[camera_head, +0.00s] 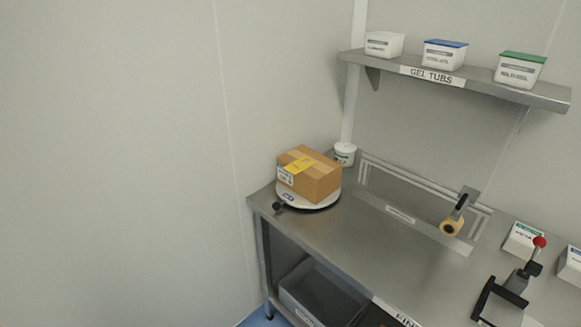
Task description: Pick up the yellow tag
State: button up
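The yellow tag (299,165) lies on the top of a brown cardboard box (318,184), at the edge near a white label (285,177) on the box's side. Whether the tag is stuck down or loose is too small to tell. My gripper does not show in this view.
A white round tub (345,153) stands close behind the box. A tape dispenser (452,226) and a black device with a red knob (508,291) stand to the right. A shelf (480,84) with tubs hangs above. The bench middle is clear.

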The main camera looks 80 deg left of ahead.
aim_at(295, 168)
jog(key=u, duration=0.9)
jog(key=j+u, duration=0.1)
jog(key=u, duration=1.25)
jog(key=i+u, duration=0.1)
jog(key=u, duration=0.35)
jog(key=i+j+z, duration=0.45)
jog(key=i+j, duration=0.3)
jog(key=i, duration=0.25)
jog(key=i+j+z, duration=0.45)
jog(key=i+j, duration=0.4)
jog(key=j, duration=0.25)
